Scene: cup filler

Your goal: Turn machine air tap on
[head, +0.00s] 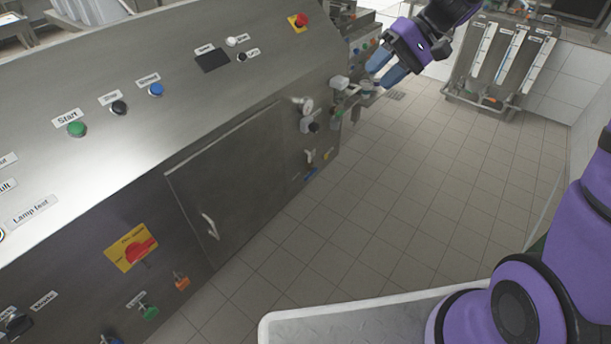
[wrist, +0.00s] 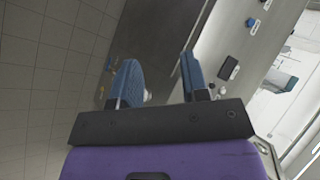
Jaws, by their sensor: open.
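My gripper (head: 377,75) is purple with blue fingers and hangs open at the top right of the head view, past the far end of the steel machine. In the wrist view its two blue fingers (wrist: 157,72) are apart with nothing between them.
The steel machine (head: 240,170) fills the left, with a round gauge (head: 305,105) near its far corner and a red-and-yellow switch (head: 137,248) low on its front. The tiled floor (head: 420,200) to its right is clear. A steel rack (head: 500,65) stands at the back.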

